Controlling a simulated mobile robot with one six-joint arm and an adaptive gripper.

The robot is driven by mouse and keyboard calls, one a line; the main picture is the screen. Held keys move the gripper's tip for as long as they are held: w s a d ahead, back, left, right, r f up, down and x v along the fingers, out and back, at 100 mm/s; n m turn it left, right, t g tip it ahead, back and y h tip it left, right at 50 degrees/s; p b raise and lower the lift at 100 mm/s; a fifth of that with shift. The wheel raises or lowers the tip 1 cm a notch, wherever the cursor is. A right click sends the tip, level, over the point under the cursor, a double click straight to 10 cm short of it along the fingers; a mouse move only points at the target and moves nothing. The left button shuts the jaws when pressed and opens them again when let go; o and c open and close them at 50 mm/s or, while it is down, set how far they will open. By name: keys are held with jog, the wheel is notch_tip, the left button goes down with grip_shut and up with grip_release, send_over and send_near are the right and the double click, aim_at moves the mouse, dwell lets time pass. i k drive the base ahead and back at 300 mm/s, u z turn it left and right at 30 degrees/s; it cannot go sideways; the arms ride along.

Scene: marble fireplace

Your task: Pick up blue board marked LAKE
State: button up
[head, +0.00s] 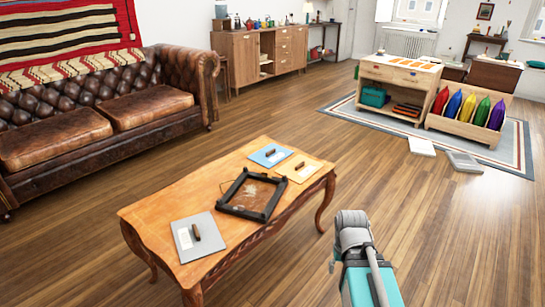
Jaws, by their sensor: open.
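A blue board (268,156) lies flat at the far end of the wooden coffee table, with a small dark handle on top. A pale label shows on it, but its lettering is too small to read. It lies apart from the black frame and close to a cream-orange board. My arm rises at the lower right, beside the table's right side. My gripper itself does not show.
The coffee table (153,213) also holds a cream-orange board (308,171), a grey board (187,246) and a black square frame (225,206). A brown leather sofa (95,95) stands behind left. Open wooden floor (455,235) lies right.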

aim_at(270, 156)
jog(key=u, duration=0.1)
jog(key=i, duration=1)
jog(key=z, duration=0.05)
